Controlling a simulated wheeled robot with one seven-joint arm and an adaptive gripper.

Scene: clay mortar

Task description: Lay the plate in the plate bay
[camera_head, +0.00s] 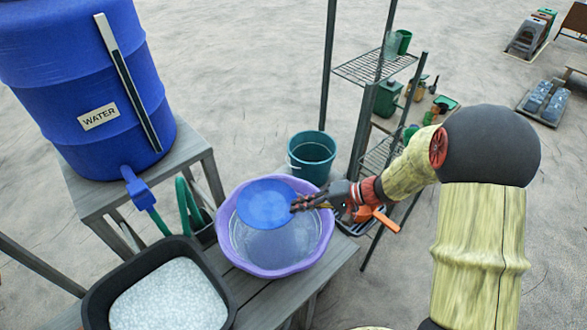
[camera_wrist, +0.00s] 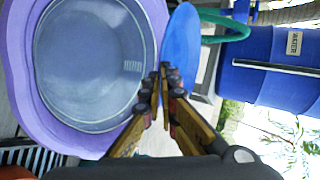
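A round blue plate (camera_head: 266,204) is held by its right edge above a purple basin (camera_head: 318,254). It also shows in the wrist view (camera_wrist: 181,48), nearly edge-on. My gripper (camera_head: 299,203) is shut on the plate's rim; in the wrist view the fingertips (camera_wrist: 165,75) meet at the plate's near edge. The purple basin holds what looks like clear water, and the plate is tilted over its upper left part. I cannot tell whether the plate touches the water. I cannot pick out the plate bay with certainty.
A blue water barrel (camera_head: 75,75) with a tap stands on a grey stand at left. A black tub (camera_head: 95,297) of white grains sits in front. A teal bucket (camera_head: 312,153) stands behind the basin. A wire shelf rack (camera_head: 372,68) rises behind my arm. Open sand lies beyond.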

